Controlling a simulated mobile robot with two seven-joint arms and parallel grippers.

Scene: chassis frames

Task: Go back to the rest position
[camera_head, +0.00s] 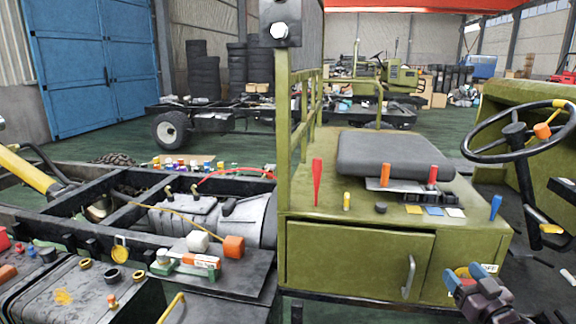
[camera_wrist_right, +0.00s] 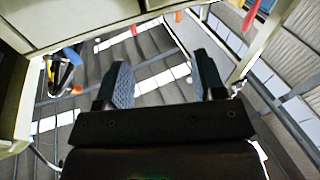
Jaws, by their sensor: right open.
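My right gripper (camera_head: 466,273) shows at the lower right of the head view, in front of the olive-green cabinet (camera_head: 350,258) and right of its door handle. In the right wrist view the two fingers of the right gripper (camera_wrist_right: 165,80) stand apart with nothing between them. My left gripper does not show in either view.
The cabinet top carries a dark seat cushion (camera_head: 390,152), a red tool (camera_head: 317,183) and several small coloured items. A steering wheel (camera_head: 515,132) stands at the right.

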